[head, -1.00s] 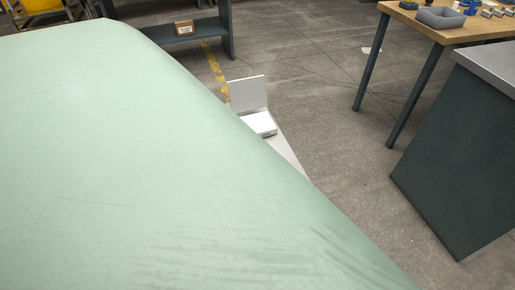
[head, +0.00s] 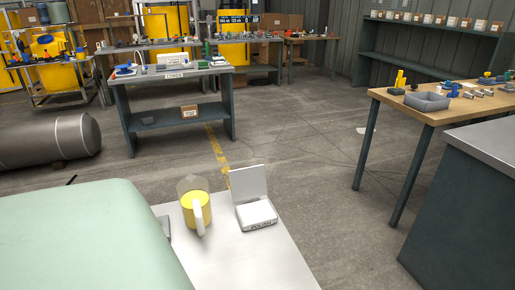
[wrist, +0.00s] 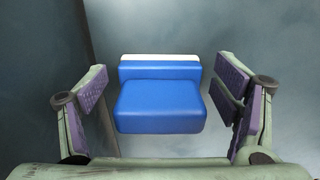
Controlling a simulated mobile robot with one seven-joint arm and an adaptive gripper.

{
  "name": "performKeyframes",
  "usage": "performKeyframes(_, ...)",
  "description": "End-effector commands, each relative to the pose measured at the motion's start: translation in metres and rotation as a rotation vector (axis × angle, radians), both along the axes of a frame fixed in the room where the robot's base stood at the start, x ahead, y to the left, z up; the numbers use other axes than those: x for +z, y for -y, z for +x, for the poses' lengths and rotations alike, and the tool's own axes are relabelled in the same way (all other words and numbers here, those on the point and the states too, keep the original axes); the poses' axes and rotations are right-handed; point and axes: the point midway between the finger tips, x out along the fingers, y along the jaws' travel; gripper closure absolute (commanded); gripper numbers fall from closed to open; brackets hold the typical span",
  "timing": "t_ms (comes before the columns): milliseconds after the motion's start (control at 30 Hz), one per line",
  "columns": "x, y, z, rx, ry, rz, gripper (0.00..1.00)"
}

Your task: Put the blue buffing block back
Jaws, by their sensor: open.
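The blue buffing block (wrist: 160,105) shows in the middle of the wrist view, a rounded blue body with a raised step behind it and a white strip along its far edge. My gripper (wrist: 161,84) is open, with one purple-padded finger to the left of the block and the other to the right. Gaps show on both sides, so the fingers look apart from it. The gripper and the block cannot be made out in the head view, where my pale green arm covers the lower left.
A pale tabletop (head: 262,262) holds a yellow cup-like container (head: 195,208) and an open white case (head: 255,214). A wooden table (head: 465,108) with a grey tray (head: 427,102) stands right, beside a dark cabinet (head: 460,215). A grey tank (head: 45,142) lies left. Open floor (head: 300,150) lies between.

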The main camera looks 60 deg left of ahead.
Motion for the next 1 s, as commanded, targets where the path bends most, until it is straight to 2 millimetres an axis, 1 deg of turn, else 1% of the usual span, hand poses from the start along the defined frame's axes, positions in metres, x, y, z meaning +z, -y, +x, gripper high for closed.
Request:
performKeyframes(233,0.002,-0.001,0.0,0.0,0.0,0.001,0.18)
performKeyframes(333,0.011,-0.001,0.001,0.0,0.001,0.004,0.18)
performKeyframes(467,0.034,-0.001,0.001,-0.002,0.003,0.005,0.18)
performKeyframes(700,0.086,-0.001,0.001,-0.003,0.001,0.005,0.18)
performKeyframes(800,0.102,-0.001,0.001,-0.002,0.0,0.005,0.18)
performKeyframes(900,0.113,-0.001,0.001,-0.002,0.0,0.003,0.18)
performKeyframes(1000,0.119,0.0,0.0,-0.001,-0.001,0.001,0.18)
